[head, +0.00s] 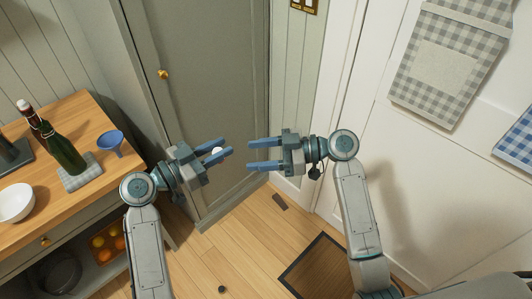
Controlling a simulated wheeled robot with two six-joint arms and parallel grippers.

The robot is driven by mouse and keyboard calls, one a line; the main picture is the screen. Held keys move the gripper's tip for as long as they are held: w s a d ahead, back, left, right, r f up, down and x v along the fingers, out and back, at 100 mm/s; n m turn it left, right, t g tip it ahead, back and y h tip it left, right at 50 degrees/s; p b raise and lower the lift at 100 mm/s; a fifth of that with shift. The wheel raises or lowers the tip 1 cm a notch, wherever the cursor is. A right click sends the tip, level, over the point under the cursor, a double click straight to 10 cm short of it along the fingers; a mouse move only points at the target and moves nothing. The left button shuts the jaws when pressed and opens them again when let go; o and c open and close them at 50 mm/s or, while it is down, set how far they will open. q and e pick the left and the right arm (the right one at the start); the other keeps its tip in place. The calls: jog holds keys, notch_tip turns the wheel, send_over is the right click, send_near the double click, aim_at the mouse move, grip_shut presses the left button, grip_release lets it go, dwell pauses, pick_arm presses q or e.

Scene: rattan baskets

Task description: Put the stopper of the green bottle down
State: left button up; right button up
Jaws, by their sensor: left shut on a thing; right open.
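The green bottle (64,151) stands on a grey checked cloth on the wooden counter at the left. A reddish-brown neck with a white top (22,104) shows above and behind it; I cannot tell if this belongs to the same bottle. My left gripper (226,148) is shut on a small white thing, seemingly the stopper (216,150), mostly hidden between the fingers. It is in the air in front of the grey cupboard door, to the right of the counter. My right gripper (250,154) is open and empty, facing the left one across a small gap.
The counter (98,185) also holds a blue funnel (110,142), a white bowl (16,203) and a dark object (12,155) at the left edge. Bare wood lies in front of the cloth. A doormat (325,266) and a small dark round thing (222,289) lie on the floor.

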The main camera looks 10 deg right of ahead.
pick_arm(q)
jog(key=shift+a, duration=0.1)
pick_arm(e)
jog(key=x, duration=1)
jog(key=shift+a, duration=0.3)
jog(key=c, duration=1)
pick_arm(q)
jog(key=o, duration=1)
jog(key=shift+o, duration=0.2)
